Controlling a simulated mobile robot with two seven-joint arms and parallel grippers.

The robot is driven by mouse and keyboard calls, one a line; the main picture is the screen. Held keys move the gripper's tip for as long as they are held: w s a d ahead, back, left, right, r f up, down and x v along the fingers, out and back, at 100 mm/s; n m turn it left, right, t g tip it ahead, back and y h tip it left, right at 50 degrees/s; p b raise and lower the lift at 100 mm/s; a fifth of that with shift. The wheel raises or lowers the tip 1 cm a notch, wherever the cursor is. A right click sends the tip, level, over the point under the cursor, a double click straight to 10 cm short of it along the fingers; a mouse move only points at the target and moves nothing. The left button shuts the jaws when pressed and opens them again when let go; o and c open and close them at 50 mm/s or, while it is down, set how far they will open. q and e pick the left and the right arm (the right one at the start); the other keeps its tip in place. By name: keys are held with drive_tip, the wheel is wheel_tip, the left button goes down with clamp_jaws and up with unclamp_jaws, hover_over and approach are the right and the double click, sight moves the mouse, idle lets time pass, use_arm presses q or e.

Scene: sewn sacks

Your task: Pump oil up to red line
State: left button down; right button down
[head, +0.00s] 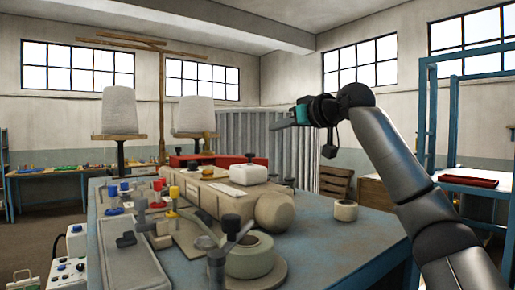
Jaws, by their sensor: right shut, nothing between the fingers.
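My right gripper (276,124) is shut and empty. It is raised in the air above the far side of the blue bench, pointing left, apart from everything. A beige sewing machine (215,195) with a rounded end lies on the bench, below and left of the gripper. A white block (248,174) sits on top of it. I cannot make out an oil pump, an oil level or a red line at this size. My left gripper is not in view.
A small tape-like roll (345,210) stands there, and a round grey-green spool (249,254) is in front. Two thread cones (119,111) stand on stands behind. A blue frame (427,125) rises at right.

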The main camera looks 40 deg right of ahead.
drive_tip(key=p, duration=0.5)
hover_over(250, 158)
drive_tip(key=v, duration=0.2)
drive_tip(key=shift+s+d+f, duration=0.1)
drive_tip(key=shift+s+f, duration=0.1)
drive_tip(key=shift+f, duration=0.8)
wheel_tip(250, 158, down, 3)
drive_tip(key=shift+r+b, duration=0.15)
drive_tip(key=shift+b, duration=0.25)
drive_tip(key=shift+f, duration=0.8)
